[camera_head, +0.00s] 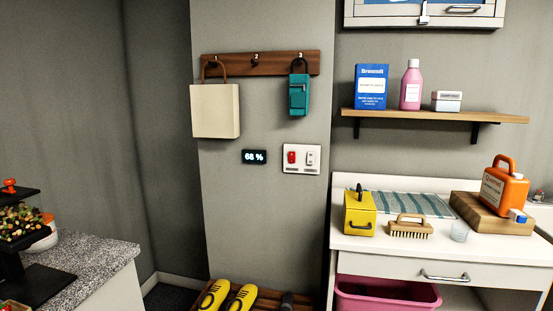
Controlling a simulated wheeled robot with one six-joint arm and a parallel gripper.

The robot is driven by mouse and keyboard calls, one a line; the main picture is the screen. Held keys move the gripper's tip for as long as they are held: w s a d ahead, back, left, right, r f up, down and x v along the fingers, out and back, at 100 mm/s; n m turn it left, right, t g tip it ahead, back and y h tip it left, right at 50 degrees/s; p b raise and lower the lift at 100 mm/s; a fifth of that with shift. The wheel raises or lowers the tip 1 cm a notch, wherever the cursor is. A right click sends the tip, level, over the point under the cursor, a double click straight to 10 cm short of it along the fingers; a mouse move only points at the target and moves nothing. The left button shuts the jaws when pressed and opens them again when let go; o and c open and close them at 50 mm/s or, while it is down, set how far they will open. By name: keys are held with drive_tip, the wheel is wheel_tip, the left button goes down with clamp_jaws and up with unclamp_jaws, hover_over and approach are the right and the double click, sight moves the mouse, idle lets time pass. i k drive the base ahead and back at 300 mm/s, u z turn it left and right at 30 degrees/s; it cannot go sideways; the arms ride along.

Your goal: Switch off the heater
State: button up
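No heater that I can make out is in view. A white switch plate (301,159) is fixed to the grey wall, below the hook rail. It carries a red switch (292,157) on its left and a white switch (310,158) on its right. Any labels and the switches' on or off positions are too small to tell. A dark display reading 68 % (254,157) is on the wall just left of the plate. My gripper is not in view.
A wooden hook rail (260,64) holds a cream bag (215,111) and a teal bag (299,95) above the plate. A white cabinet (400,264) stands at right, a speckled counter (95,258) at left. Yellow shoes (242,298) lie on a low slatted rack below.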

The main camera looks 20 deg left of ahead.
sight(291, 154)
drive_tip(key=u, duration=1.1)
drive_tip(key=i, duration=1.1)
drive_tip(key=z, duration=0.25)
drive_tip(key=i, duration=1)
drive_tip(key=z, duration=0.55)
